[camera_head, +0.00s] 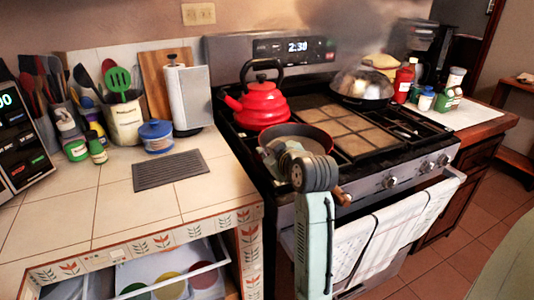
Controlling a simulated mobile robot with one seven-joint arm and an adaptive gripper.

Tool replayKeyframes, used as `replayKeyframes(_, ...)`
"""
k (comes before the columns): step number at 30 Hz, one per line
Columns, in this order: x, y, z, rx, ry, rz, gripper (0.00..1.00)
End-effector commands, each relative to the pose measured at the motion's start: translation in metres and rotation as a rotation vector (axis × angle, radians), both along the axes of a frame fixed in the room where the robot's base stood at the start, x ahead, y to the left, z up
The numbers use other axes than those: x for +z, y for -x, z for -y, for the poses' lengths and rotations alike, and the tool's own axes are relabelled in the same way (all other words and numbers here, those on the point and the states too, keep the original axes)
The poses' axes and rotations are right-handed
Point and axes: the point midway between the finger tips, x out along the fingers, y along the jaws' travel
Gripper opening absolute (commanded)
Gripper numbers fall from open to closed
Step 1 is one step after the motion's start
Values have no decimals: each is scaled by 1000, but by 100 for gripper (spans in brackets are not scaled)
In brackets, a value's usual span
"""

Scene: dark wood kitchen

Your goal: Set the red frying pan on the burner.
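The fingers are too small and covered to read.
A red kettle (262,104) stands just behind the pan. A tan griddle plate (340,128) covers the middle of the stove. A lidded pan (362,88) is at the back right. Towels (385,235) hang on the oven front. The left counter has a grey mat (170,170) and clear tiles.

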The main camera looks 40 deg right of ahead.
Motion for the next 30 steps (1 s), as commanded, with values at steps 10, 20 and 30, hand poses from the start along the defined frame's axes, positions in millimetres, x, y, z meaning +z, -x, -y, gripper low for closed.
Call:
replayKeyframes(10,25,67,-20,-3,4,2,13)
replayKeyframes(20,36,91,-28,-2,1,0,13)
replayKeyframes(30,37,88,-30,4,2,4,13)
